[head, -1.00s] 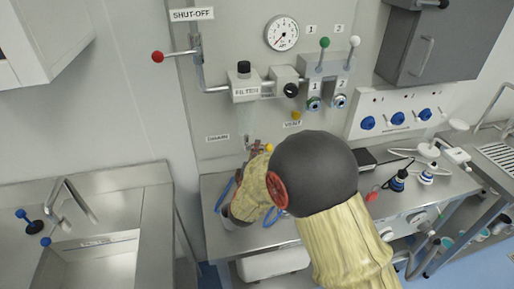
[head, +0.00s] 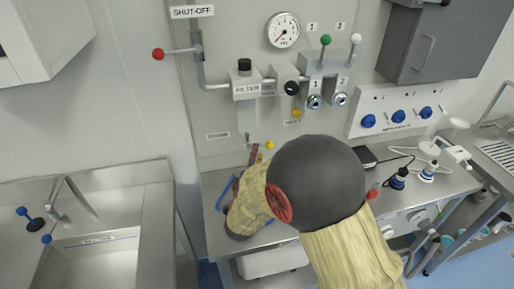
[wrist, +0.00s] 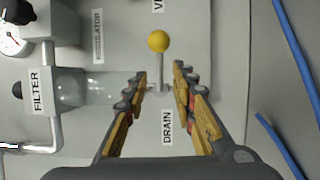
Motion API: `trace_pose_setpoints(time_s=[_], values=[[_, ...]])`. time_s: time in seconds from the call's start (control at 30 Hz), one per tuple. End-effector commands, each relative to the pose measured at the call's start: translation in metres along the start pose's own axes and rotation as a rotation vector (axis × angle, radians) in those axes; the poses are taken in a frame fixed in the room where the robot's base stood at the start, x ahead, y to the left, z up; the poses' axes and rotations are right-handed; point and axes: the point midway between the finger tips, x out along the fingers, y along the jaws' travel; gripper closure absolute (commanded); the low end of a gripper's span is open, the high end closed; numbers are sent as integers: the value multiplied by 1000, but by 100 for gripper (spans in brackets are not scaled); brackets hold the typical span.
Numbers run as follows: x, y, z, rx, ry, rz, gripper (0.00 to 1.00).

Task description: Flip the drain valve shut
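The drain valve's lever is a short grey stem with a yellow ball knob (wrist: 158,41). The knob also shows in the head view (head: 269,145), to the right of the valve under the filter bowl. The DRAIN label (wrist: 167,127) lies between my fingers in the wrist view. My gripper (wrist: 160,75) is open, one finger on each side of the stem. The knob shows beyond the fingertips, and I see no clear contact. In the head view my gripper (head: 260,153) is just below the knob, and my arm hides part of the bench.
The filter (head: 246,88) and its clear bowl (wrist: 95,87) sit close to the left finger. Blue hose (wrist: 290,45) runs at the right of the wrist view. A red-knobbed shut-off lever (head: 158,54) and a gauge (head: 283,31) are higher on the panel.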

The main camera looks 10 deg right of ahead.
Motion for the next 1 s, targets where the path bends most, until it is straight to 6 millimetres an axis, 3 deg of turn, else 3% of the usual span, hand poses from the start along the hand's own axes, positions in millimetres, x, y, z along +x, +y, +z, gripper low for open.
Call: trace_pose_setpoints(time_s=[0.2,0.4,1.0], values=[[-44,0,-1,0,4,0,74],[-67,0,-1,-1,1,-1,74],[-72,0,0,1,1,-1,74]])
